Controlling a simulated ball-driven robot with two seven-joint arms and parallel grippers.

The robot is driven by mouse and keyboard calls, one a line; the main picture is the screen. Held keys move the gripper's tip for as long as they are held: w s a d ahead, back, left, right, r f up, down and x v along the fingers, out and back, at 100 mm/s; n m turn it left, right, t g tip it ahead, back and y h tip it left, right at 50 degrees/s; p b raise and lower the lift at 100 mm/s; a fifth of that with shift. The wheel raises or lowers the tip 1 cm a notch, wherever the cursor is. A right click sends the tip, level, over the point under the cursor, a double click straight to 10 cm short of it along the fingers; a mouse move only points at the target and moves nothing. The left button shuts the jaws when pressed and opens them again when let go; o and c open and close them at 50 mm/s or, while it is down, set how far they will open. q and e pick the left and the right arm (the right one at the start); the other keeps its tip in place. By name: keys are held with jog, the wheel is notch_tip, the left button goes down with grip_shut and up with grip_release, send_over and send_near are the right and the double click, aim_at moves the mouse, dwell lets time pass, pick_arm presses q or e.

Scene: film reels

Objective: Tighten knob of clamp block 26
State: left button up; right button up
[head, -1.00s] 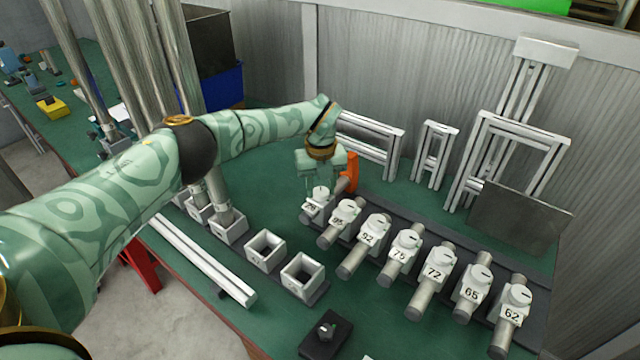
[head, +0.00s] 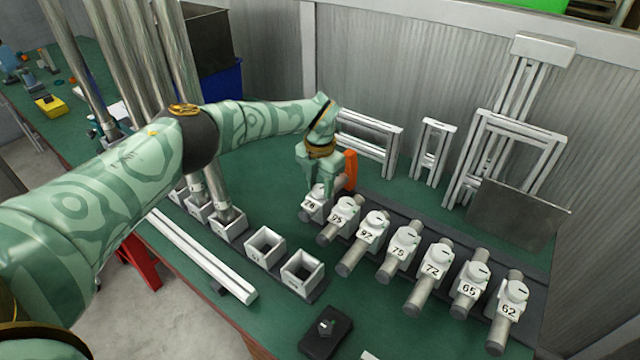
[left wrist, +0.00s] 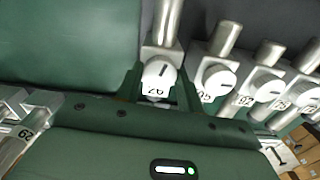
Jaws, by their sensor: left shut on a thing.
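The end clamp block (head: 313,209) at the left of a row is white, with a round white knob on top. Its number is too small to read surely in the head view, and it is upside down in the left wrist view (left wrist: 155,88). My left gripper (head: 320,186) points down over this block. Its fingers (left wrist: 158,80) are shut on the knob (left wrist: 158,72), one on each side, and partly hide it in the head view. The knob's dark mark shows in the left wrist view. My right gripper is out of view.
Several similar clamp blocks on metal rods continue rightward, the nearest being block 95 (head: 343,208). An orange upright piece (head: 350,170) stands close behind my left gripper. Open square holders (head: 301,276) and a black knob box (head: 325,332) lie nearer the front. Metal frames (head: 375,140) stand behind.

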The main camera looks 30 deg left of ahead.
aim_at(320, 189)
pick_arm(q)
jog(key=m, duration=0.3)
jog(key=shift+m, duration=0.4)
jog(key=m, duration=0.3)
jog(key=shift+m+b, duration=0.3)
jog(key=shift+b, duration=0.05)
jog(key=m, duration=0.3)
jog(key=shift+m, duration=0.3)
jog(key=shift+r+m+b, duration=0.1)
jog(key=shift+m+b, duration=0.35)
jog(key=shift+m, duration=1.45)
jog(key=shift+w, duration=0.1)
jog(key=o, duration=1)
notch_tip(320, 189, up, 16)
jog(key=p, duration=0.4)
jog(key=shift+r, duration=0.1)
